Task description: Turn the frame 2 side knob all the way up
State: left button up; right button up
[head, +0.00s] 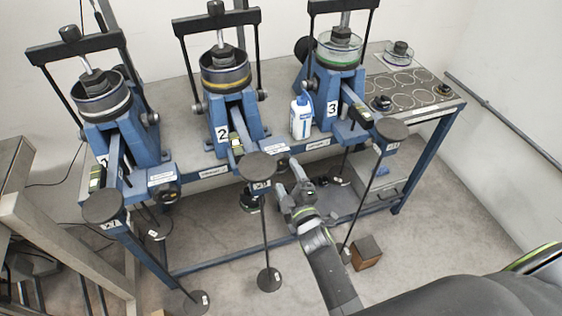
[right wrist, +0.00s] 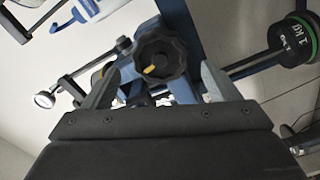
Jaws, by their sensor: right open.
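Frame 2 (head: 226,125) is the middle blue lever frame, with a "2" label on its front. In the right wrist view a black lobed knob (right wrist: 161,60) with a yellow mark faces me, in front of blue framework. My right gripper (head: 288,180) is open beside the lower right of frame 2 in the head view. In the right wrist view its two fingers (right wrist: 159,80) stand on either side of the knob, with visible gaps. The knob's side is hard to make out behind the gripper in the head view. My left gripper is not in view.
A black disc (head: 258,166) on frame 2's lever is just left of my right gripper. A white-and-blue bottle (head: 301,117) stands between frames 2 and 3. Frame 1 (head: 121,135) and frame 3 (head: 335,85) flank frame 2. A green-ringed weight (right wrist: 292,42) shows at the right.

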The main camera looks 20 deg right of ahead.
aim_at(282, 167)
jog(key=n, duration=0.1)
jog(key=s+n, duration=0.1)
jog(key=shift+f+n, duration=0.15)
jog(key=shift+n, duration=0.15)
jog(key=s+n, duration=0.1)
jog(key=n, duration=0.2)
jog(key=s+n+b, duration=0.1)
jog(key=n, duration=0.5)
jog(key=shift+s, duration=0.4)
jog(key=w+b, duration=0.2)
jog(key=w, duration=0.7)
jog(key=shift+w+a, duration=0.1)
jog(key=shift+w, duration=0.3)
jog(key=c, duration=1.2)
